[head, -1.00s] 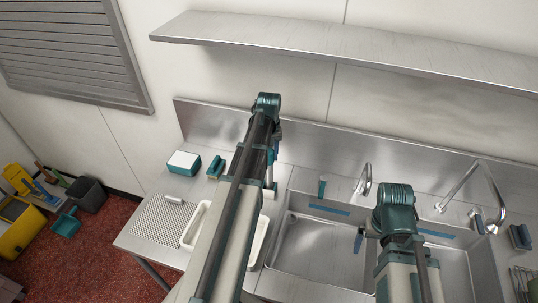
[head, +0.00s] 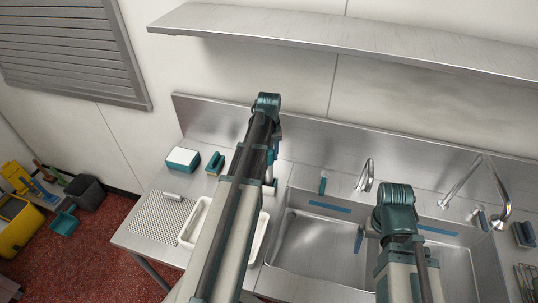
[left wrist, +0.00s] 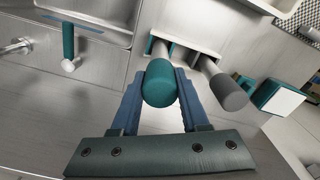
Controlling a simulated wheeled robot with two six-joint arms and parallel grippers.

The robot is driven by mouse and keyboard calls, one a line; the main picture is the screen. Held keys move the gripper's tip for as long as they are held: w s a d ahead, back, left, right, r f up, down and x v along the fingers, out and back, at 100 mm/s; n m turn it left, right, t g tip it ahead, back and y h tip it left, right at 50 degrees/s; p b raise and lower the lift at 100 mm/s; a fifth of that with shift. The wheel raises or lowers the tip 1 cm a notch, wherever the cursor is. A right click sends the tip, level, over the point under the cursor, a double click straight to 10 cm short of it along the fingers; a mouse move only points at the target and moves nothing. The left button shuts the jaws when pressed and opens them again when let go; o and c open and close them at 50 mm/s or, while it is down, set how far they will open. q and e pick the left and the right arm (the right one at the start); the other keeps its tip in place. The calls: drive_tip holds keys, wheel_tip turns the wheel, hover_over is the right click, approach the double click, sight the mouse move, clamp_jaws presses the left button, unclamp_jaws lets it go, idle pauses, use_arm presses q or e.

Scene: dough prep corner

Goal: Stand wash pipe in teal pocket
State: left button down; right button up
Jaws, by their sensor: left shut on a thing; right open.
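My left gripper (left wrist: 158,92) is shut on a pipe (left wrist: 159,82) with a rounded teal end. Its paler shaft runs away from the camera toward a pale rack (left wrist: 207,56) with teal-edged pockets. I cannot tell whether its far end is inside a pocket. A grey-ended pipe (left wrist: 228,92) stands beside it, at the rack's other pocket. In the head view my left arm hides most of the rack (head: 270,188) and the held pipe; a blue finger of my left gripper (head: 275,150) shows. My right gripper (head: 360,238) is open over the sink, largely hidden by its arm.
The sink (head: 315,245) lies right of the rack. A white tray (head: 258,245), a teal box (head: 183,160) and a teal block (head: 215,162) are on the left counter. A shelf (head: 340,45) hangs above.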

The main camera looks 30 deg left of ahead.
use_arm(q)
drive_tip(key=shift+f+b, duration=1.35)
drive_tip(key=shift+f, duration=0.1)
unclamp_jaws()
drive_tip(key=shift+r, duration=0.1)
drive_tip(key=shift+r+p, duration=4.5)
drive_tip(key=shift+p, duration=0.1)
drive_tip(key=shift+f, duration=0.1)
